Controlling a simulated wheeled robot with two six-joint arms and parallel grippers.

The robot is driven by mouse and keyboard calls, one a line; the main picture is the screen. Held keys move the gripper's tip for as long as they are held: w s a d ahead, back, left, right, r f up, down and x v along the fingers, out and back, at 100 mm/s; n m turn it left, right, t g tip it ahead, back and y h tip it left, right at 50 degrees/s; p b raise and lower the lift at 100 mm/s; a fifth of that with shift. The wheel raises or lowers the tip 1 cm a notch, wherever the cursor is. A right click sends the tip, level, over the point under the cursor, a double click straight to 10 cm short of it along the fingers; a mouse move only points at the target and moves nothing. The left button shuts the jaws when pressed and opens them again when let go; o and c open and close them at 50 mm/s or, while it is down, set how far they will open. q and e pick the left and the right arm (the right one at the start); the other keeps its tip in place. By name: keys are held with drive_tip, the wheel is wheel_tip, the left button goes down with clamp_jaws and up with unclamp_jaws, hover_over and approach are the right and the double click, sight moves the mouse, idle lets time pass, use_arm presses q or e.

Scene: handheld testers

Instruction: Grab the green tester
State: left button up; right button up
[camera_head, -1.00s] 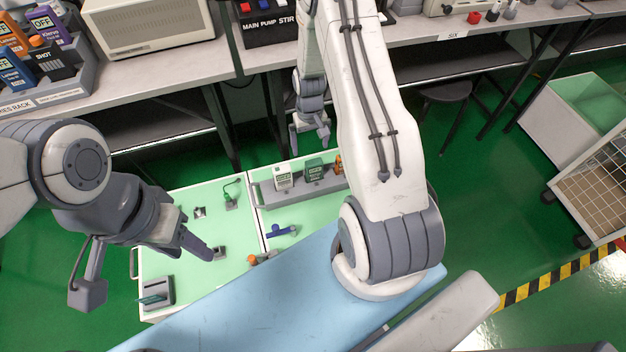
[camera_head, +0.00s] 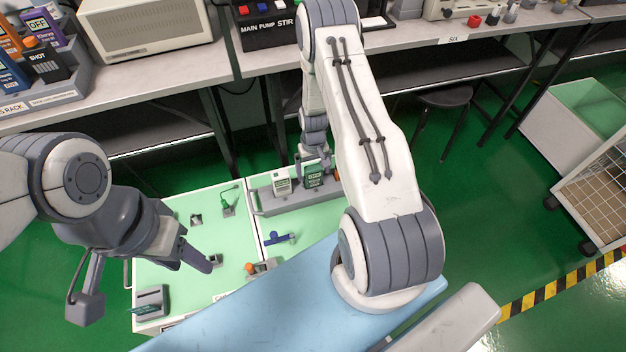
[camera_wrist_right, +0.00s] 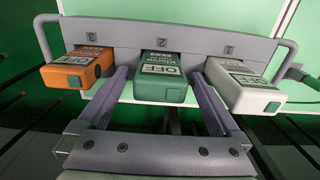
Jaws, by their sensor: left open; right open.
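The green tester (camera_head: 314,174) stands in a grey rack (camera_head: 300,199), beside a white tester (camera_head: 282,182). In the right wrist view the green tester (camera_wrist_right: 162,80) sits between the orange tester (camera_wrist_right: 78,69) and the white tester (camera_wrist_right: 244,87). My right gripper (camera_wrist_right: 158,76) is open, one finger on each side of the green tester. Whether the fingers touch it I cannot tell.
The bench top (camera_head: 180,240) also bears a blue valve-like part (camera_head: 279,239), an orange-knobbed part (camera_head: 258,267) and a grey holder (camera_head: 150,302). Grey tables with devices stand behind. In the wrist view, a rack handle (camera_wrist_right: 284,52) curves beside the white tester.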

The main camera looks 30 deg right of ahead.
drive_tip(key=shift+r, duration=0.1)
drive_tip(key=c, duration=1.5)
